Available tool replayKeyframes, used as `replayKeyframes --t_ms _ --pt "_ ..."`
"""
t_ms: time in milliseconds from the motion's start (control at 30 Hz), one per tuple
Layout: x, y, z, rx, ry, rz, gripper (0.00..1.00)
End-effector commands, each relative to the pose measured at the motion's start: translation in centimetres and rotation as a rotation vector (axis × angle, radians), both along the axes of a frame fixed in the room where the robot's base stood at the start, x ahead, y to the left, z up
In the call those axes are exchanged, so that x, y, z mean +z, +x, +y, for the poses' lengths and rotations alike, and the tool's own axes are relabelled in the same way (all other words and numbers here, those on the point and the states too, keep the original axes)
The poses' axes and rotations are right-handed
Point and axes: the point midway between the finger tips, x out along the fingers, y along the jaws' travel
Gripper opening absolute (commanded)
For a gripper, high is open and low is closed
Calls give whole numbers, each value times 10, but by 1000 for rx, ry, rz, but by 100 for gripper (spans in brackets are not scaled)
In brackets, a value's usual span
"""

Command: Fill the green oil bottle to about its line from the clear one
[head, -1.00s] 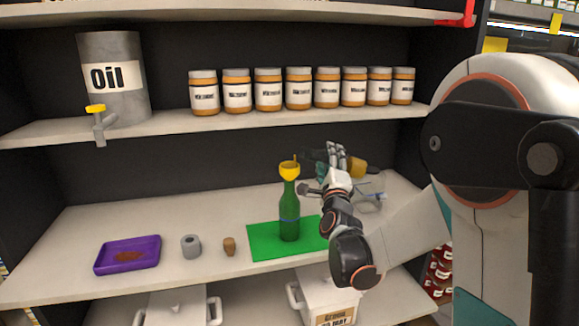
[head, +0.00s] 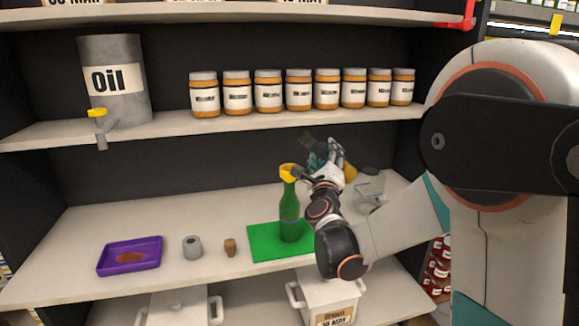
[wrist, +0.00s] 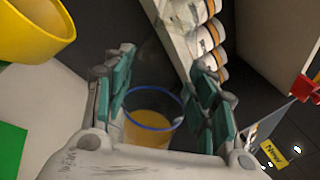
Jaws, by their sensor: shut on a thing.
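The green bottle (head: 289,222) stands upright on a green mat (head: 262,243), with a yellow funnel (head: 289,171) in its mouth. The oil level inside it cannot be told. My gripper (head: 322,160) is right of the funnel and slightly above it. It is shut on the clear bottle, mostly hidden behind it, with yellow oil (head: 350,173) showing to its right. In the wrist view, the clear bottle (wrist: 150,122) lies between my teal finger pads, with a blue ring and yellow oil inside. The funnel (wrist: 38,28) is at the upper left there, apart from the bottle.
A purple tray (head: 150,256) with brown stuff, a grey roll (head: 192,247) and a cork (head: 230,247) stand left of the mat. A clear glass vessel (head: 369,193) is at right. The upper shelf holds an oil drum (head: 122,105) and several jars (head: 237,98).

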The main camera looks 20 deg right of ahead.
Motion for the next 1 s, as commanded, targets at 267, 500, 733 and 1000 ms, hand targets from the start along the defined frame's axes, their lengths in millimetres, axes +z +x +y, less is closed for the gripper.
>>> replayKeyframes --t_ms 267,500,733,1000 --pt "17 1 3 -1 291 -55 19" --pt "18 -1 -3 0 585 -110 19" --pt "13 -1 -6 -1 770 -145 19" --pt "11 -1 -6 0 830 -156 19"
